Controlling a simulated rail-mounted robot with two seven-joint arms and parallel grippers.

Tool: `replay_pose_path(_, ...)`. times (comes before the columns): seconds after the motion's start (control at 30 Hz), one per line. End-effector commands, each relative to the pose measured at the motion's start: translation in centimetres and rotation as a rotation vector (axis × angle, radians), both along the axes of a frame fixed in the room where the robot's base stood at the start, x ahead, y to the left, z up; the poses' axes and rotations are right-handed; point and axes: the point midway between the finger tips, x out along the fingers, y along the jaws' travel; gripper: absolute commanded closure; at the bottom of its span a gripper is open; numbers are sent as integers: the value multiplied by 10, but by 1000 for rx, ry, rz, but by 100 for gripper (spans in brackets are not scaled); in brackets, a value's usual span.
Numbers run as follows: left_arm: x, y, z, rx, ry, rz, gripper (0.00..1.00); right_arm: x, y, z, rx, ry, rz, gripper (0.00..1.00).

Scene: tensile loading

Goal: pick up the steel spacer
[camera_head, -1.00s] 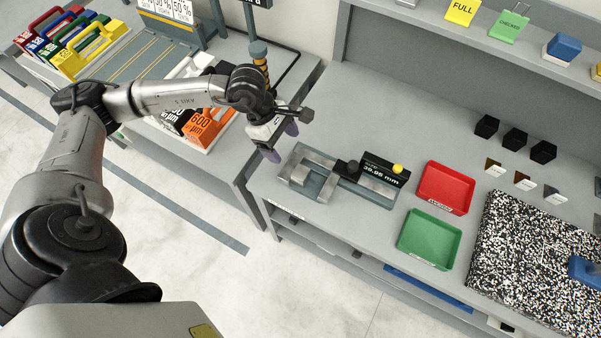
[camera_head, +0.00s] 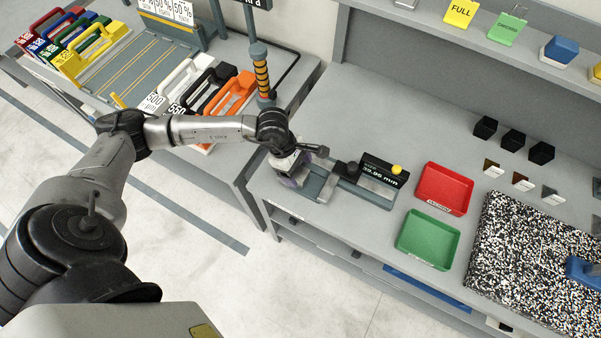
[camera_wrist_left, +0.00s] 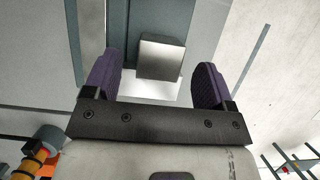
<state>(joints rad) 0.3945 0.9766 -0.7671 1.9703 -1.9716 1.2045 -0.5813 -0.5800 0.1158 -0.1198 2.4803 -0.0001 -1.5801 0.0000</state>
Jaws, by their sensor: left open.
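The steel spacer appears as a square, shiny metal block (camera_wrist_left: 161,58) in the left wrist view, on the left end of a grey measuring gauge (camera_head: 366,192). In the head view my gripper covers the block. My left gripper (camera_head: 292,170) is at that end of the gauge, pointing down. In the left wrist view its two purple-padded fingers (camera_wrist_left: 155,85) are open and empty, one to each side of the block's near edge, with gaps on both sides. I cannot tell the remaining height. My right gripper is not in view.
A red tray (camera_head: 444,188) and a green tray (camera_head: 428,239) stand right of the gauge. A speckled mat (camera_head: 530,260) lies further right. Several black cubes and small sample pieces sit behind. The left bench holds colored handled blocks and a striped post (camera_head: 262,75).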

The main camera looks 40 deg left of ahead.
Motion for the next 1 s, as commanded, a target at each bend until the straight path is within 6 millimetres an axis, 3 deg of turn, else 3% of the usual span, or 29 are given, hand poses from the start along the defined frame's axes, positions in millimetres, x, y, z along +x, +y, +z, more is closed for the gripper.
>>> replay_pose_path(0.2, 2, -8, -19, 0, -1, 1, 22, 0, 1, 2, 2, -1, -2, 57)
replay_pose_path(0.5, 2, -9, -22, 0, 0, 0, 22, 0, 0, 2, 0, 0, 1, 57)
replay_pose_path(1.0, 2, -9, -21, 0, 0, 0, 70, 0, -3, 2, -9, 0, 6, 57)
